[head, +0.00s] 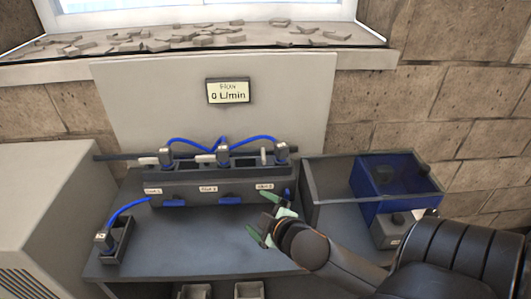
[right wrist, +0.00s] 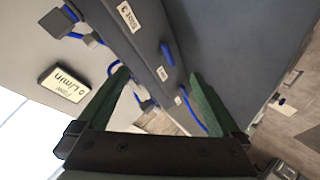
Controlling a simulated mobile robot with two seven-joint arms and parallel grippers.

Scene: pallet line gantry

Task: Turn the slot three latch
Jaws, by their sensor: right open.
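The dark manifold (head: 220,180) has three labelled slots in a row, each with a blue latch on its front. The slot three label (head: 265,187) is at the right end; it also shows in the right wrist view (right wrist: 129,16). The slot three latch (head: 288,193) is a small blue piece right of that label, partly hidden by my gripper and tilted rather than level. The slot two latch (head: 230,200) and slot one latch (head: 173,202) lie level. My right gripper (head: 258,213) is open and empty, just in front of slot three. My left gripper is not in view.
Grey connectors with blue hoses (head: 222,155) stand on the manifold. A display (head: 228,91) behind reads 0 L/min. At right is a grey tray (head: 312,182) with a blue bin (head: 368,180). At left is a hosed connector block (head: 112,245). The bench front middle is clear.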

